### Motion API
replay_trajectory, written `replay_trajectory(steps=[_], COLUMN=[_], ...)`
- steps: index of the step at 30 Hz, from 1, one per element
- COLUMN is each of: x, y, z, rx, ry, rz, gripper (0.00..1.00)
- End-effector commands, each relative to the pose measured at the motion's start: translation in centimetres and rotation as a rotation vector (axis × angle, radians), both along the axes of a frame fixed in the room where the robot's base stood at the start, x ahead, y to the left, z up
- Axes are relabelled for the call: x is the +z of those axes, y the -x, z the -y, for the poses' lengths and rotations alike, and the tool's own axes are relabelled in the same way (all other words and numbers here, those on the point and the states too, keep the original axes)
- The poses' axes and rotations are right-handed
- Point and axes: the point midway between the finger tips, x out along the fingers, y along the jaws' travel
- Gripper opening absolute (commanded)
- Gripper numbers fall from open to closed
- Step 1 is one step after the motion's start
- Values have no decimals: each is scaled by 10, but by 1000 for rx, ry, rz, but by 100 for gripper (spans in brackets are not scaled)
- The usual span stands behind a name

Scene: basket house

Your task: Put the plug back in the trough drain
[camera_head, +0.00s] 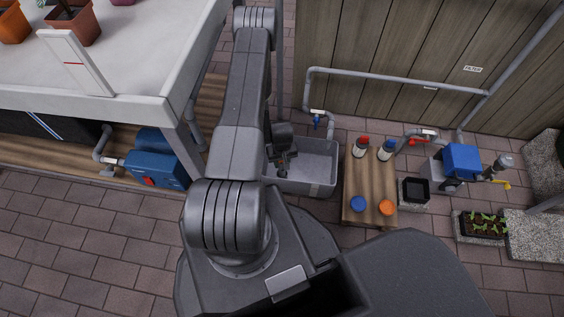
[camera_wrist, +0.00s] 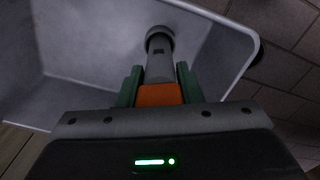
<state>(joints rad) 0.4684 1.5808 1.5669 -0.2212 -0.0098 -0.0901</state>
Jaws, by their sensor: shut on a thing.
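The grey trough (camera_head: 318,172) stands on the paving in the middle of the head view, right of my arm. My gripper (camera_head: 283,171) points down inside the trough's left part. In the wrist view, the green fingers of my gripper (camera_wrist: 159,88) are shut on the plug (camera_wrist: 160,66), at its orange part. The plug's grey stem extends beyond the fingers to a wider round end. The trough (camera_wrist: 80,45) also shows behind it, with pale floor and walls. I cannot make out the drain hole, and cannot tell whether the round end touches the floor.
A pipe with a blue-handled tap (camera_head: 317,122) hangs over the trough's back edge. A low wooden table (camera_head: 371,182) with two bottles and blue and orange caps stands close right. A black square container (camera_head: 414,191) and blue pump (camera_head: 462,161) stand farther right. A white-topped bench (camera_head: 130,90) is left.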

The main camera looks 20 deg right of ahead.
Motion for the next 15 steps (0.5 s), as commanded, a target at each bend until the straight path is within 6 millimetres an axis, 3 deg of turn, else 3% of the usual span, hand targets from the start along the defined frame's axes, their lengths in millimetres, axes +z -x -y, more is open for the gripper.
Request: replay_trajectory(steps=[6, 7, 9, 10, 15], x=[-8, -7, -6, -6, -6], y=[0, 0, 0, 0, 0], z=[0, 0, 0, 0, 0], rx=[0, 0, 0, 0, 0], ry=[0, 0, 0, 0, 0], rz=[0, 0, 0, 0, 0], gripper=[0, 34, 48, 54, 54])
